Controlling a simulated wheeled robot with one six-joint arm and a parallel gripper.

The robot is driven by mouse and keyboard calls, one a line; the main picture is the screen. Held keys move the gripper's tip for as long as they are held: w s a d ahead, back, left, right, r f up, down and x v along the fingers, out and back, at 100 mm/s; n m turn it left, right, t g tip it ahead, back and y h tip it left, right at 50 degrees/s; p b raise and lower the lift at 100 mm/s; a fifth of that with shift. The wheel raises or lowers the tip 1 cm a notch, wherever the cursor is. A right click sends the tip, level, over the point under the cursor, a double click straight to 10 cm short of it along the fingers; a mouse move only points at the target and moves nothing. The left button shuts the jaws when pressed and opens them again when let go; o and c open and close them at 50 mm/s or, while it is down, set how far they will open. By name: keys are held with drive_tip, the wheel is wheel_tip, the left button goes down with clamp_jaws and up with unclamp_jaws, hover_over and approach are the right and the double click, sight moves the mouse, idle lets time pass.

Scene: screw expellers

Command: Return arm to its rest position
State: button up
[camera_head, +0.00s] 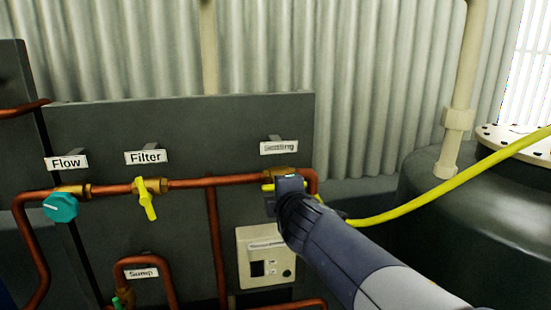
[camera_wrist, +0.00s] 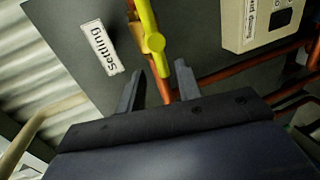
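My gripper (camera_head: 284,188) is at the right end of the copper pipe, just below the "Settling" label (camera_head: 279,147). In the head view my gripper mostly hides that valve. My arm reaches in from the lower right.
A grey panel (camera_head: 110,120) carries copper pipes (camera_head: 196,183), a teal knob (camera_head: 60,207), a yellow filter handle (camera_head: 146,200) and a beige control box (camera_head: 264,245). A yellow hose (camera_head: 440,189) runs right, above a dark tank (camera_head: 470,195). A cream pipe (camera_head: 464,80) stands behind.

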drive_tip(key=x, duration=0.6)
drive_tip(key=shift+w+f, duration=0.15)
drive_tip(key=shift+w, duration=0.15)
drive_tip(key=p+v, duration=0.1)
drive_tip(key=v, duration=1)
drive_tip(key=b+x, duration=0.1)
drive_tip(key=x, duration=1)
drive_tip(key=shift+b, duration=0.3)
drive_tip(key=shift+w+r+m+p, duration=0.1)
drive_tip(key=shift+r+m+p, duration=0.3)
drive_tip(key=shift+p, duration=0.3)
drive_tip(key=shift+m+y+p, duration=0.35)
drive_tip(key=shift+m+y, duration=0.05)
drive_tip(key=shift+m, duration=0.1)
drive_tip(key=shift+m+y, duration=0.3)
drive_tip(key=shift+m, duration=0.1)
